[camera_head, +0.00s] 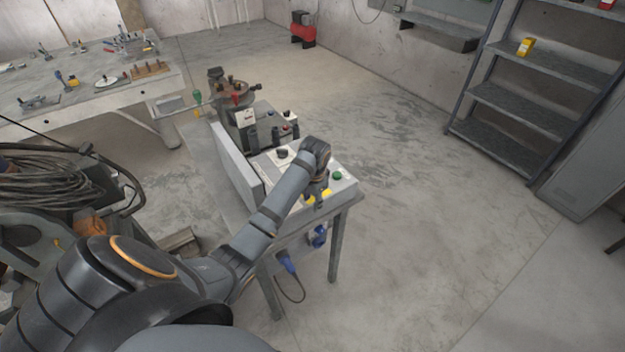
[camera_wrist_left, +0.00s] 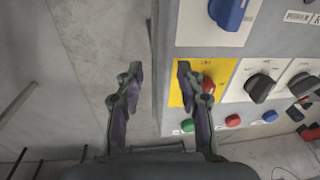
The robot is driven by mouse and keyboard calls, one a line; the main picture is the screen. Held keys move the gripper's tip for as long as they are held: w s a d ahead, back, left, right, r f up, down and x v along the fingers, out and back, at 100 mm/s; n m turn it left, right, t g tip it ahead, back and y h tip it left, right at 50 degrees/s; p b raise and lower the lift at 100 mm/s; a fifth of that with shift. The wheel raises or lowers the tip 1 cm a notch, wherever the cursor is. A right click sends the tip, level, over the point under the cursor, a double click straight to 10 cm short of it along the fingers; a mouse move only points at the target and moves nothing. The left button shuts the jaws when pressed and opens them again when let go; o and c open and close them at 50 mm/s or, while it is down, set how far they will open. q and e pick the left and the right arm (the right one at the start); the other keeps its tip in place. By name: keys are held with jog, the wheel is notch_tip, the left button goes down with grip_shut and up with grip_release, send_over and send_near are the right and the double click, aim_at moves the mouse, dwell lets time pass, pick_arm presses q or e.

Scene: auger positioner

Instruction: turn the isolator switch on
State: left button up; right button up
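A red rotary knob (camera_wrist_left: 207,85) on a yellow plate (camera_wrist_left: 178,98) looks like the isolator switch; it is on the panel face in the left wrist view. My left gripper (camera_wrist_left: 159,72) is open and empty. Its right finger overlaps the yellow plate and partly covers it beside the red knob; contact cannot be told. Its left finger is over bare floor beyond the panel edge. In the head view my left gripper (camera_head: 319,193) points down at the near end of the panel, and yellow (camera_head: 326,192) shows around it. The knob is hidden there. My right gripper is not in view.
The panel has a blue knob (camera_wrist_left: 229,12), black knobs (camera_wrist_left: 261,87) and a row of buttons, including a green one (camera_wrist_left: 187,126). The stand (camera_head: 334,245) has a blue plug (camera_head: 287,262) with a hanging cable. Open floor (camera_head: 430,220) lies to its right.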

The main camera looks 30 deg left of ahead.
pick_arm(q)
jog(key=w+a+r+g+h, duration=0.1)
jog(key=w+a+r, duration=0.4)
jog(key=w+r, duration=0.35)
jog(key=shift+m, duration=0.4)
jog(key=f, duration=0.3)
jog(key=f+p, duration=0.1)
jog(key=f, duration=0.2)
jog(key=s+f, duration=0.1)
jog(key=f, duration=0.2)
jog(key=shift+f+p, duration=0.35)
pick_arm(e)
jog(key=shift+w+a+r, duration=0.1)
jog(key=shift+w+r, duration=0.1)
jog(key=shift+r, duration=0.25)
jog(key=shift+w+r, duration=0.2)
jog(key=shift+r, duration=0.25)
pick_arm(q)
grip_shut()
